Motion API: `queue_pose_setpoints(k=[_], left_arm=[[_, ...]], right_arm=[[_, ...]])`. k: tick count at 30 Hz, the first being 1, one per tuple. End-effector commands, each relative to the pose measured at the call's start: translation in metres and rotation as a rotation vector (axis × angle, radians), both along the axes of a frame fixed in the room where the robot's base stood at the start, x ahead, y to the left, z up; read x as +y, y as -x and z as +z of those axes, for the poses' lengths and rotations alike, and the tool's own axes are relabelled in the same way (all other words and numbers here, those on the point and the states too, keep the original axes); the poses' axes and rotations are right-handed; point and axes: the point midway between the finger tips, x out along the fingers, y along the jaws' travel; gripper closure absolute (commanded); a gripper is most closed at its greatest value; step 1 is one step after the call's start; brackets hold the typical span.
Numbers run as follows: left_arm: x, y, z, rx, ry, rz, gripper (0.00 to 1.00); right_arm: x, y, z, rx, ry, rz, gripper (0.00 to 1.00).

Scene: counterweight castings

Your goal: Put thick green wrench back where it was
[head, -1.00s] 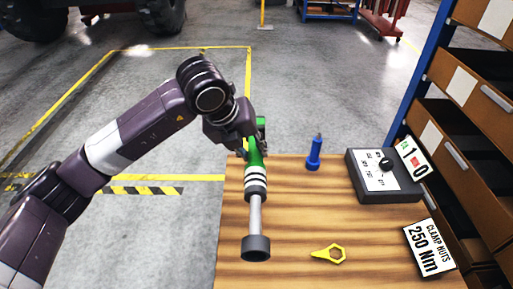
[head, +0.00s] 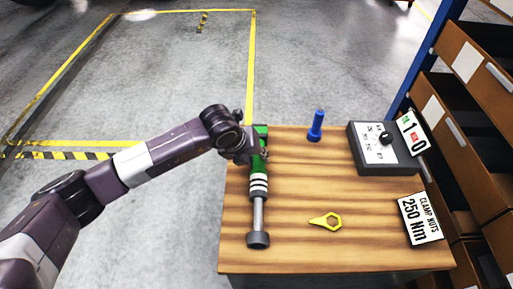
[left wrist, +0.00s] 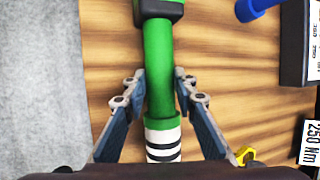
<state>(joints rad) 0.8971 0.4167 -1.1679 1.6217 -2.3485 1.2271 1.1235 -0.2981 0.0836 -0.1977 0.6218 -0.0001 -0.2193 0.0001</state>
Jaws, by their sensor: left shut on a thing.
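The thick green wrench (head: 259,185) has a green grip with black and white bands, a grey shaft and a dark round socket end pointing towards me. It is along the left side of the wooden table (head: 310,255), resting on it or just above it; I cannot tell which. My left gripper (head: 260,157) is shut on its green grip. In the left wrist view the two fingers (left wrist: 160,88) flank the green grip (left wrist: 158,60), just beyond the striped bands. My right gripper is not in view.
A blue socket tool (head: 316,126) stands at the back of the table. A yellow ring-ended tool (head: 327,221) lies in the middle. A grey box with a dial (head: 375,160) and a "Clamp nuts 250 Nm" sign (head: 422,220) are at right, beside shelving bins (head: 475,120).

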Motion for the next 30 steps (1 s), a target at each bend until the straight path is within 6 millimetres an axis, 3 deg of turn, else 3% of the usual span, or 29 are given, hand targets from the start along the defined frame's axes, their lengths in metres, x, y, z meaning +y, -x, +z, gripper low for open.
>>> queue_pose_setpoints(k=[8,9,13,23,30], left_arm=[[-0.002,-0.002,0.0,-0.009,0.006,-0.002,1.0],[0.0,0.0,-0.005,-0.001,0.0,-0.001,0.71],[0.0,0.0,-0.005,-0.001,0.001,-0.001,0.57],[0.0,0.001,-0.002,-0.001,0.002,-0.001,0.57],[0.01,0.011,0.025,-0.006,0.002,-0.002,0.57]], right_arm=[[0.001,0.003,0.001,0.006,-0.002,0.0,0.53],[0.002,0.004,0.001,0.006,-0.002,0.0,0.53],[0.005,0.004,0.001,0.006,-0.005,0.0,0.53],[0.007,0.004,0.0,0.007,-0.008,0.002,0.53],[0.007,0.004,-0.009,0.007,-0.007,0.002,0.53]])
